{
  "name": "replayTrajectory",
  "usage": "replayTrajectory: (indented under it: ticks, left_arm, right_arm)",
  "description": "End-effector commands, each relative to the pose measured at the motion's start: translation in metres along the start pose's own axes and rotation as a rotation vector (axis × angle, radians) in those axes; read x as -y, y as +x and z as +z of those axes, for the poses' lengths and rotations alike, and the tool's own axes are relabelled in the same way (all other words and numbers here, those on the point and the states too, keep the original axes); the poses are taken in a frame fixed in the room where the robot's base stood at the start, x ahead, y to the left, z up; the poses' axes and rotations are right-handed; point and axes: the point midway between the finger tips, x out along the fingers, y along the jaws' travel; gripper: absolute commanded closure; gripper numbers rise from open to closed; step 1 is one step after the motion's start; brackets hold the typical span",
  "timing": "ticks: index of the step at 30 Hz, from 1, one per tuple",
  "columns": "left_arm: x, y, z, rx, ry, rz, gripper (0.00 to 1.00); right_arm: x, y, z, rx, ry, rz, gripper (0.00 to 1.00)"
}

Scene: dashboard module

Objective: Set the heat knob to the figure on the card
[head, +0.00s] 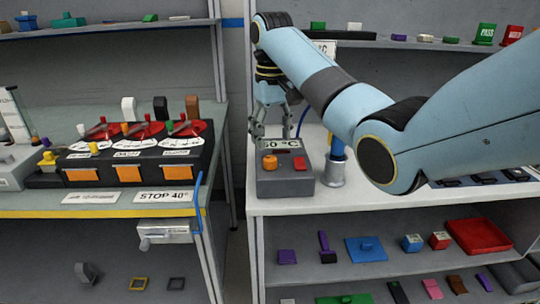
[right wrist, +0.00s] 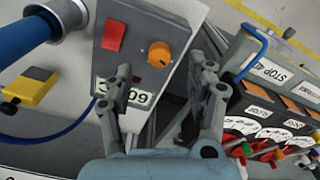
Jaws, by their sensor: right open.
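The orange knob (head: 270,162) sits on the sloped face of a grey box (head: 284,187) at the left end of the right bench; it also shows in the right wrist view (right wrist: 159,54). A white label (head: 283,145) at the box's far edge appears to read 60 °C. In the right wrist view my finger partly covers it (right wrist: 142,97). A card (head: 164,196) reading STOP 40° lies on the left bench's front edge. My right gripper (right wrist: 163,72) is open and empty, above the box's far edge, its fingers apart from the knob. My left gripper is out of view.
A red button (head: 300,164) is beside the knob. A blue post in a metal cup (head: 333,172) stands close right of the box. Left, across a gap, is a black unit (head: 130,163) with several dials. Shelves above and below hold small parts.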

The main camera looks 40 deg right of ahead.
Motion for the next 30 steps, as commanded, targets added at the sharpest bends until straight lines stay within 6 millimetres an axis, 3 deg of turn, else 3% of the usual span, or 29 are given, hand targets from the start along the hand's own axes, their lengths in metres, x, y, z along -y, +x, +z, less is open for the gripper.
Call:
replayTrajectory:
  ticks: [3, 7, 21, 30]
  left_arm:
    - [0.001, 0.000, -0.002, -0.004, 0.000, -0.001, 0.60]
    - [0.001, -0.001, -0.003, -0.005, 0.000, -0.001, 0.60]
    - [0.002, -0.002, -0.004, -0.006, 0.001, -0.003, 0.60]
    - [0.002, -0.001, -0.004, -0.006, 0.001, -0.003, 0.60]
  right_arm:
    - [-0.004, -0.024, -0.016, 0.019, 0.019, -0.018, 0.43]
    - [-0.005, -0.027, -0.021, 0.031, 0.026, -0.026, 0.43]
    - [-0.003, 0.057, -0.018, 0.031, 0.025, -0.025, 0.43]
    - [-0.002, 0.076, -0.018, 0.028, 0.024, -0.024, 0.43]
